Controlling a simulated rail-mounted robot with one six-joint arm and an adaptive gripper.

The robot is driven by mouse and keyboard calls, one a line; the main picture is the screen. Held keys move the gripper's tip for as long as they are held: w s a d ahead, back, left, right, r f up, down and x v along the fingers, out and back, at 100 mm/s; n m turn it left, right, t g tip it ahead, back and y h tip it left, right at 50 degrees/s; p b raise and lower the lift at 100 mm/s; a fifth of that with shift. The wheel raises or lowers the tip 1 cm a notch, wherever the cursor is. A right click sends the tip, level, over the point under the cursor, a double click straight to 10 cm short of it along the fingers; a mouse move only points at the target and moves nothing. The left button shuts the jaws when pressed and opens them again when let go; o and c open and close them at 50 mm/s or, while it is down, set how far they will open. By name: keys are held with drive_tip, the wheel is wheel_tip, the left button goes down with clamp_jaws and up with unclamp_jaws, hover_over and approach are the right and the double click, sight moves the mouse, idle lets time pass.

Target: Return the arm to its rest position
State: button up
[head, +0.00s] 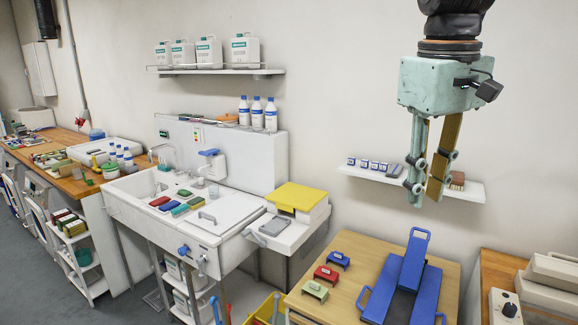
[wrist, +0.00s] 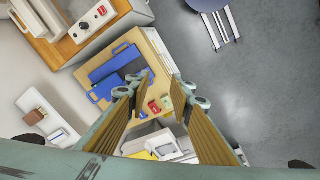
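My gripper (head: 426,196) hangs high in the air at the right of the head view, fingers pointing down. It is a pale green housing with two fingers that have ribbed tan pads. In the wrist view the fingers (wrist: 164,82) stand apart with nothing between them. The floor and a wooden table show far below through and beside the gap. The gripper touches nothing that I can see. The upper part of the arm is cut off by the top of the head view.
Below is a wooden table (head: 345,250) with a blue stand (head: 408,265) and red, green and blue blocks. A white sink (head: 130,200) stands left, a control box (head: 505,305) right.

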drive_tip(key=s+a+f+m+t+b, duration=0.1)
drive_tip(key=s+a+f+m+b, duration=0.1)
drive_tip(key=s+f, duration=0.5)
drive_tip(key=s+a+f+m+t+b, duration=0.1)
drive_tip(key=s+f, duration=0.5)
drive_tip(key=s, duration=1.2)
drive_tip(key=shift+s+a+f+m+t+y+b, duration=0.2)
drive_tip(key=shift+a+f+m+t+y+b, duration=0.15)
drive_tip(key=shift+a+b, duration=0.5)
drive_tip(key=shift+w+r, duration=0.1)
